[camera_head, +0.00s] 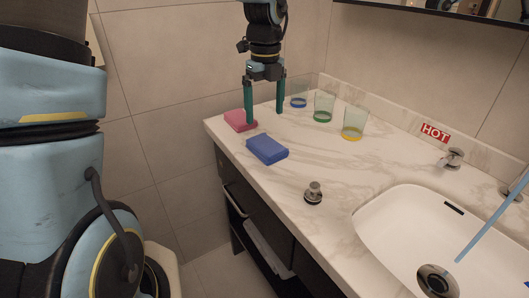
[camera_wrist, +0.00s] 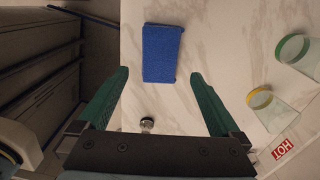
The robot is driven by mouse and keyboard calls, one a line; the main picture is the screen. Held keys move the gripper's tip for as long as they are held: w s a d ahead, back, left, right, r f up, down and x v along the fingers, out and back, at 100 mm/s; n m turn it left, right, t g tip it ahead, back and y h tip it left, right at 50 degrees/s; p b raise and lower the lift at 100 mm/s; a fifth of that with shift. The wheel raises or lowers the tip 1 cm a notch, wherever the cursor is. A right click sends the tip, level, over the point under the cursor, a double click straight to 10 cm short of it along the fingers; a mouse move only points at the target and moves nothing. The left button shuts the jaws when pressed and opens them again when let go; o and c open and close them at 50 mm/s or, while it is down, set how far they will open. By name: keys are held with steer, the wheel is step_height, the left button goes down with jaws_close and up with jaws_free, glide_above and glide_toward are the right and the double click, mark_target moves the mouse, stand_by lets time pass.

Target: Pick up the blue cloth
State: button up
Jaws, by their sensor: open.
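The blue cloth (camera_head: 267,149) is a folded flat block lying on the marble counter near its front left edge. In the wrist view the blue cloth (camera_wrist: 161,53) lies beyond the fingertips, roughly centred between them, with bare counter around it. My gripper (camera_head: 265,116) points down with its two green fingers spread, and nothing is between them. In the head view it shows above and behind the blue cloth, in front of part of the pink cloth. Both fingers also show in the wrist view, where my gripper (camera_wrist: 160,76) is wide apart and not touching the blue cloth.
A pink cloth (camera_head: 236,121) lies at the counter's left end. Glasses with a blue (camera_head: 299,98), a green (camera_head: 323,108) and a yellow band (camera_head: 352,124) stand along the back. A metal knob (camera_head: 314,193) rises near the front edge. The sink (camera_head: 395,215) is at right.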

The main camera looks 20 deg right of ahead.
mark_target(266, 144)
steer(key=f+p, duration=0.1)
steer(key=f, duration=0.8)
steer(key=shift+s+f, duration=0.2)
steer(key=c, duration=1.1)
step_height(266, 144, up, 10)
steer(key=shift+r+b, duration=0.1)
steer(key=shift+b, duration=0.25)
